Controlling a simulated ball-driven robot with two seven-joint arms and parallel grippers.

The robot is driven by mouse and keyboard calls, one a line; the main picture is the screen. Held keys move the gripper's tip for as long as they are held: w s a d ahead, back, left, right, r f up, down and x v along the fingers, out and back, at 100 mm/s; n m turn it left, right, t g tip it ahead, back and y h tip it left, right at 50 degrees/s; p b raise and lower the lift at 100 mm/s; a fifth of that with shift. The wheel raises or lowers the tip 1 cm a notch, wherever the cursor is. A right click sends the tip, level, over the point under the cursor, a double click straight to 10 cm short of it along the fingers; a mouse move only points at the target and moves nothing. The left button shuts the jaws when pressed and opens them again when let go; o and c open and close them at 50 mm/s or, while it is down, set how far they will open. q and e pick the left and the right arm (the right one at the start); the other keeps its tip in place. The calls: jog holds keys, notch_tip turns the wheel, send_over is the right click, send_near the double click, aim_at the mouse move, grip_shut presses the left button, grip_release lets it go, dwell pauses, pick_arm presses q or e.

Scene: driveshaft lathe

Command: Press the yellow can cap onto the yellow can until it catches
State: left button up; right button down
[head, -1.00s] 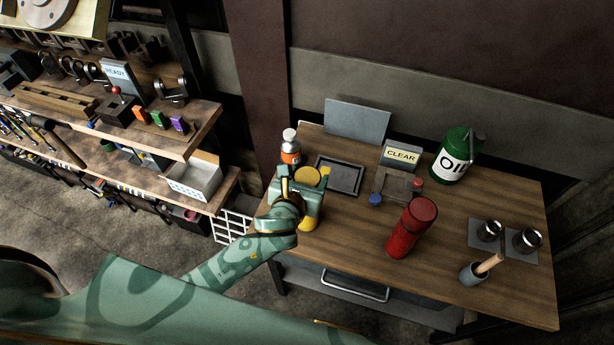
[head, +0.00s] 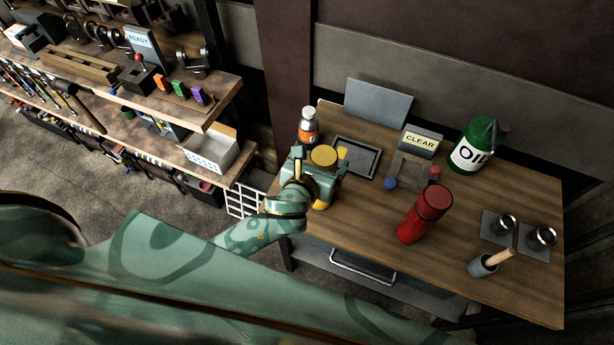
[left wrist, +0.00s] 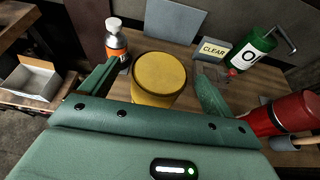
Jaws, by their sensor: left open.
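The yellow can (head: 322,195) stands at the left end of the wooden table. A round, mustard-yellow top that looks like the yellow can cap (head: 323,156) covers its upper end; it also shows in the left wrist view (left wrist: 159,72). I cannot tell whether it is fully seated. My left gripper (head: 318,170) is open, with one finger on each side of the can. In the left wrist view the fingers (left wrist: 157,88) stand apart with the can between them, and a gap shows on both sides. The hand hides part of the can's side. My right gripper is not in view.
An orange-and-white bottle (head: 308,127) stands close behind the can. A dark tray (head: 368,160), a CLEAR sign (head: 420,141), a red cylinder (head: 424,214) and a green oil can (head: 478,146) are to the right.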

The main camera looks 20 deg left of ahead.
pick_arm(q)
jog(key=v, duration=1.4)
jog(key=s+a+f+n+g+b, duration=0.1)
jog(key=s+f+n+g, duration=0.15)
jog(key=f+n, duration=0.55)
jog(key=s+a+f+n+g+h+b, duration=0.1)
jog(key=s+a+f+n+g+b, duration=0.2)
jog(key=f, duration=1)
jog(key=s+f+n+g, duration=0.1)
jog(key=s+f+n, duration=0.2)
jog(key=f+n, duration=0.55)
jog(key=s+a+f+n+g+b, duration=0.2)
jog(key=s+f+n+b, duration=0.2)
jog(key=f, duration=0.5)
jog(key=s+a+f+n+g+y+b, duration=0.1)
jog(key=s+a+f+n+g+b, duration=0.1)
jog(key=s+f, duration=0.7)
jog(key=s+a+f+n+g+b, duration=0.2)
jog(key=s+f+n+b, duration=0.5)
jog(key=f, duration=0.4)
jog(key=shift+s+a+f, duration=0.15)
jog(key=shift+a+f, duration=0.05)
jog(key=shift+a, duration=0.65)
